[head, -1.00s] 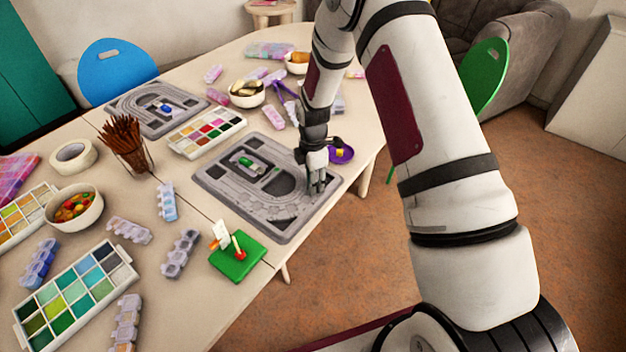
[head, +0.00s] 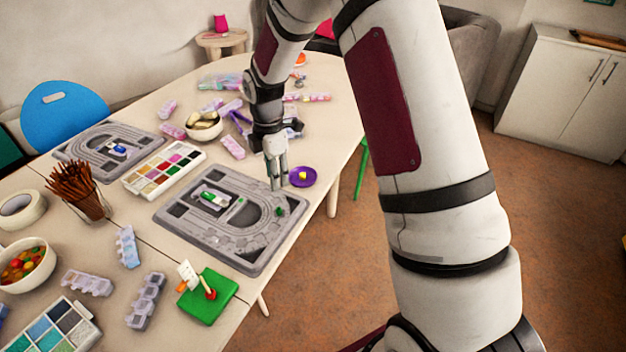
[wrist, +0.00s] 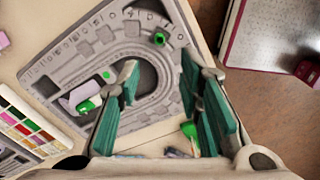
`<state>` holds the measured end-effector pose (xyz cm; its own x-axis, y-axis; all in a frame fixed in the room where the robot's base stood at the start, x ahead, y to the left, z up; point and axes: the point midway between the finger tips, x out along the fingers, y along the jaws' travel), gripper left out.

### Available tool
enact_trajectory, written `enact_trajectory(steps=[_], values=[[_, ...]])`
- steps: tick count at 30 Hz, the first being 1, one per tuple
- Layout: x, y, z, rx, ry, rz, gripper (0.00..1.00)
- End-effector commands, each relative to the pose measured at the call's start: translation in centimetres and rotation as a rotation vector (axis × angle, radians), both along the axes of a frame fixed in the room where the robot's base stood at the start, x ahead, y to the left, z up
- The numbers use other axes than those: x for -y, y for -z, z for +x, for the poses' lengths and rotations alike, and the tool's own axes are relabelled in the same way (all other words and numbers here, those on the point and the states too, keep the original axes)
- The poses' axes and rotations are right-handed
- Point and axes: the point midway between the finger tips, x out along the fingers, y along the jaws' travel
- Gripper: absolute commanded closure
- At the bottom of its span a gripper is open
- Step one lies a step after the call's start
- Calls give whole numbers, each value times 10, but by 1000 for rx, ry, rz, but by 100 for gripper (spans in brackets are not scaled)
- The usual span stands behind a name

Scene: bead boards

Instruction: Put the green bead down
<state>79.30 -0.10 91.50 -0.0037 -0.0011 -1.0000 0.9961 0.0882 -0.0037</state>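The dark green bead (head: 279,211) sits on the right part of the near grey bead board (head: 172,212); in the wrist view the bead (wrist: 159,38) lies near the board's corner, apart from my fingers. My gripper (head: 279,187) is above the board's far right edge. In the wrist view its teal-padded fingers (wrist: 163,108) are spread, with no bead seen held between them. A smaller bright green piece (head: 243,199) and a pale holder with green in it (head: 213,198) are also on the board.
A purple dish (head: 303,183) with a yellow bead is close to my gripper's right. A paint palette (head: 146,190) and a second board (head: 72,150) are to the left. The table's right edge is close.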

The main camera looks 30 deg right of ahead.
Motion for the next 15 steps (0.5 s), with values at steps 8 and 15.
enact_trajectory(steps=[8, 15], values=[[3, -91, -37, 80, 277, -19, 67], [5, -174, -105, 168, 647, 0, 67]])
